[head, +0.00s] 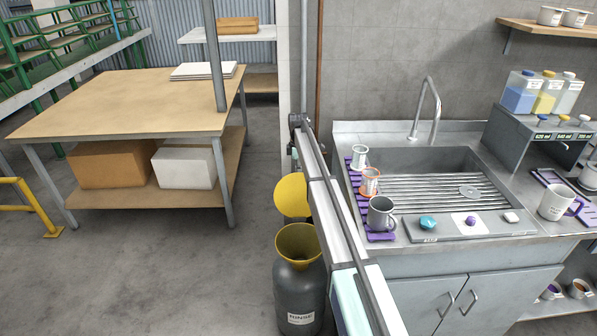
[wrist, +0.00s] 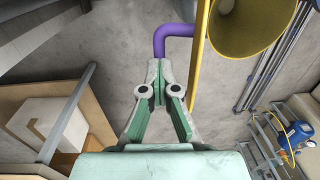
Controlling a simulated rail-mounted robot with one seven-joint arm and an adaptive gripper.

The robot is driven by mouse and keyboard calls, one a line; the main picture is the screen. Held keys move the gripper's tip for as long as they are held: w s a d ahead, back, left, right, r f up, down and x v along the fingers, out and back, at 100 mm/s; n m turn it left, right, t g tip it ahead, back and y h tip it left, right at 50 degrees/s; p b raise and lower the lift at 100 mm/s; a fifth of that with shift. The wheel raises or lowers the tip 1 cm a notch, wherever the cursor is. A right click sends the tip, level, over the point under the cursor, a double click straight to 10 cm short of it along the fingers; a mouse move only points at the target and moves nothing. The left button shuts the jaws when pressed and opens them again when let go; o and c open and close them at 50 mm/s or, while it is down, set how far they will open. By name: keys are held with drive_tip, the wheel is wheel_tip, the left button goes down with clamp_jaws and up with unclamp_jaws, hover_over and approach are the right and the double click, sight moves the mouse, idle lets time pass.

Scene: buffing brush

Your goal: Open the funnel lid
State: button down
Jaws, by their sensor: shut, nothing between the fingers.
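A yellow funnel (head: 298,240) sits in the top of a dark grey drum (head: 299,285) labelled "RINSE". Its mouth is uncovered. The round yellow lid (head: 291,196) stands raised behind the funnel, partly hidden by my arm in the head view. In the wrist view, the lid (wrist: 201,55) shows nearly edge-on beside the funnel (wrist: 246,22). A purple bent handle (wrist: 170,35) extends left from the lid. My gripper (wrist: 160,68) is shut and empty, its fingertips at the handle's lower end; I cannot tell whether they touch. The gripper cannot be made out in the head view.
A steel sink counter (head: 460,215) with mugs and buttons stands right of the drum. A wooden workbench (head: 130,105) with boxes on its lower shelf stands at left. The floor (head: 190,270) between bench and drum is clear.

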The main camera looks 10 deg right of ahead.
drive_tip(key=c, duration=1.8)
unclamp_jaws()
drive_tip(key=shift+s+f, duration=0.2)
drive_tip(key=shift+f, duration=0.35)
drive_tip(key=shift+s+f, duration=0.15)
drive_tip(key=shift+f, duration=0.4)
drive_tip(key=o, duration=0.5)
drive_tip(key=shift+o, duration=0.5)
drive_tip(key=shift+w+f, duration=0.15)
drive_tip(key=shift+w, duration=0.05)
drive_tip(key=shift+s, duration=0.1)
wheel_tip(320, 180, up, 14)
drive_tip(key=w, duration=0.1)
drive_tip(key=shift+w, duration=0.3)
drive_tip(key=shift+f, duration=0.1)
